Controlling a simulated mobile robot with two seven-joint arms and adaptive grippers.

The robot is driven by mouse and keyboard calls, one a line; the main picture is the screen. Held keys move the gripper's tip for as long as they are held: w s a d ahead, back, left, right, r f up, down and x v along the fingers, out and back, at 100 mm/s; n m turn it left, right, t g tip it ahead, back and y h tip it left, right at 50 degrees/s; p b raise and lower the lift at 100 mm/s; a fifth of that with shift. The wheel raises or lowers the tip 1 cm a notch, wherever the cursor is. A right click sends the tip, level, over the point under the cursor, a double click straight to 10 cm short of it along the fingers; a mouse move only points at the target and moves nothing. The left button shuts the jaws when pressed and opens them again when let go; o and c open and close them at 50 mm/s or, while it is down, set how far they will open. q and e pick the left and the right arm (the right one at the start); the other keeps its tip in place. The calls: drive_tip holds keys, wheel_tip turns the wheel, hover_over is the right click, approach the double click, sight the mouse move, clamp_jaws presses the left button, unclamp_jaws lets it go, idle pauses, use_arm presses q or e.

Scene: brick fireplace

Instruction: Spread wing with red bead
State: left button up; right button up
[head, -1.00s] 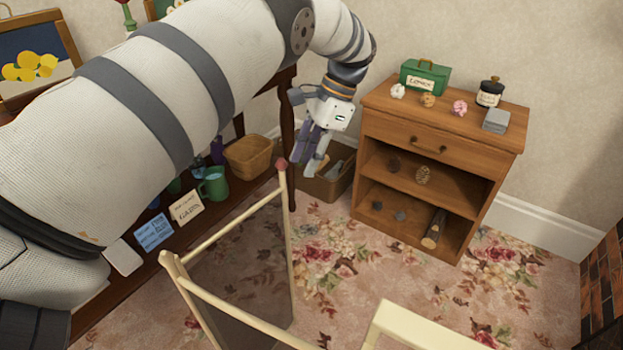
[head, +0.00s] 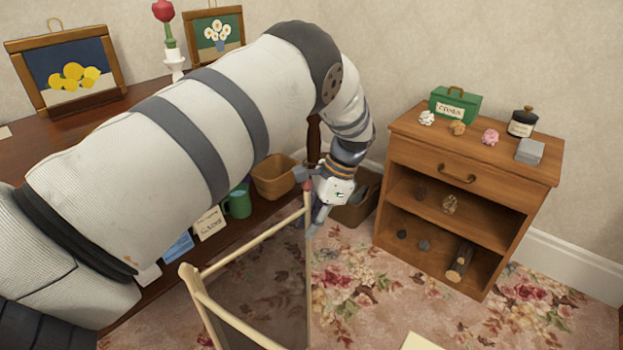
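A pale wooden folding screen with dark mesh stands in the lower middle of the head view. Its wing (head: 262,285) has a far post topped by a small red bead (head: 307,185). The near post (head: 197,292) stands at the lower left. My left gripper (head: 316,222) points down at the far post, just below the bead. My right gripper is out of view.
A wooden cabinet (head: 470,165) with small items stands at right. A desk (head: 60,160) with framed pictures is behind my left arm. A wicker basket (head: 274,176), green mug (head: 238,202) and brown box (head: 357,205) sit beyond the wing.

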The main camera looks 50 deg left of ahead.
use_arm(q)
clamp_jaws()
drive_tip(key=shift+a, duration=0.3)
drive_tip(key=s+a+n+h, duration=0.1)
drive_tip(key=s+a+n, duration=0.1)
drive_tip(key=s+a, duration=0.3)
drive_tip(key=s+a+n, duration=0.2)
drive_tip(key=s+a, duration=0.3)
drive_tip(key=a, duration=0.7)
drive_tip(key=shift+s+a+n+g+h, duration=0.25)
drive_tip(key=shift+a+n+g+h, duration=0.05)
drive_tip(key=shift+h, duration=0.1)
drive_tip(key=o, duration=0.6)
unclamp_jaws()
drive_tip(key=shift+o, duration=0.2)
